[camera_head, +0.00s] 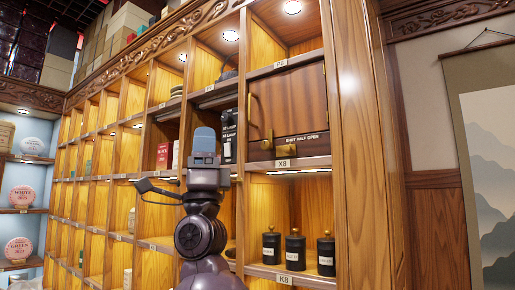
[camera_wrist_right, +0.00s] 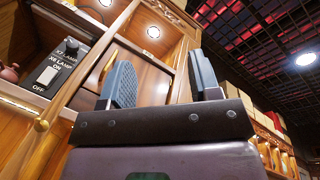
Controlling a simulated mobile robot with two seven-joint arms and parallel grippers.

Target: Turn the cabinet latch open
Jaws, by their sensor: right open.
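The cabinet door (camera_head: 290,98) is a shut-looking brown wooden panel in the upper right of the shelf wall, with a tall brass handle (camera_head: 253,112) at its left edge. The small brass latch (camera_head: 266,143) sits below the door's lower left, beside a "SHUT HALF OPEN" marking. My right gripper (camera_head: 204,141) is raised left of the door and latch, apart from both in the picture. In the right wrist view its two grey fingers (camera_wrist_right: 163,82) stand apart with nothing held, with the door's wood and brass handle (camera_wrist_right: 108,63) behind them. My left gripper is out of view.
A black lamp switch box (camera_head: 228,136) is left of the door, partly behind my gripper; it also shows in the right wrist view (camera_wrist_right: 58,68). Black canisters (camera_head: 297,250) stand in the compartment below. A wooden post (camera_head: 357,150) borders the right side.

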